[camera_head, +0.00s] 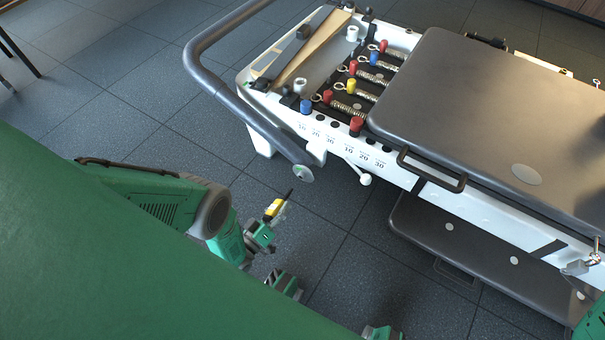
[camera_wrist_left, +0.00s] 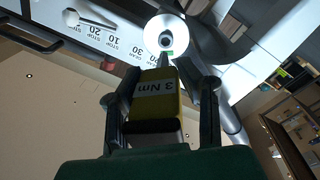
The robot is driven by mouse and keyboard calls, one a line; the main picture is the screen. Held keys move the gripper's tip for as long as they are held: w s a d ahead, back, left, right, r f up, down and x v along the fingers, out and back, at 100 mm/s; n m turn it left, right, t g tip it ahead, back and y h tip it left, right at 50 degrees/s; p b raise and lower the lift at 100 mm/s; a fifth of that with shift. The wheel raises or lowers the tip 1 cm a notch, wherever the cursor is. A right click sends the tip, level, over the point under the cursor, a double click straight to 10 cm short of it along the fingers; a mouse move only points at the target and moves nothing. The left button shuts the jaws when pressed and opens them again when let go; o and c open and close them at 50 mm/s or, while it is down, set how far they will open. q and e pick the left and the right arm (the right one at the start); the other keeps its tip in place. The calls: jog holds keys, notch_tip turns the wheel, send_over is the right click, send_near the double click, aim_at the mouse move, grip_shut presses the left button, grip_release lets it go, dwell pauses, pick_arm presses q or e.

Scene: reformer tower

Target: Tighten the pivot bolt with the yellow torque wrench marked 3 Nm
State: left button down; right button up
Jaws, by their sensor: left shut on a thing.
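My left gripper (camera_head: 262,232) is shut on the yellow torque wrench (camera_head: 273,208), which also shows in the left wrist view (camera_wrist_left: 157,103) with a "3 Nm" label. Its dark shaft points away from the fingers, toward the reformer. The round silver pivot disc (camera_head: 303,173) sits at the lower end of the grey curved bar. In the left wrist view the pivot bolt (camera_wrist_left: 165,40) shows at the disc's middle, just beyond the wrench's tip. In the head view the tip looks slightly short of the disc; I cannot tell whether they touch.
The white reformer frame (camera_head: 467,205) carries springs, coloured knobs and a grey padded carriage (camera_head: 490,110). The grey curved bar (camera_head: 225,85) rises beside the disc. A white knobbed lever (camera_head: 365,179) sticks out to its right.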

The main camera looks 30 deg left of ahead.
pick_arm(q)
jog(key=shift+s, duration=0.55)
jog(key=n, duration=0.2)
jog(key=shift+n+b, duration=0.3)
jog(key=shift+b, duration=0.1)
jog(key=n, duration=0.3)
jog(key=shift+y+b, duration=0.3)
jog(key=shift+r+n, duration=0.15)
jog(key=shift+n, duration=0.25)
jog(key=n, duration=0.5)
jog(key=shift+d+r+y, duration=0.1)
jog(key=shift+y, duration=0.2)
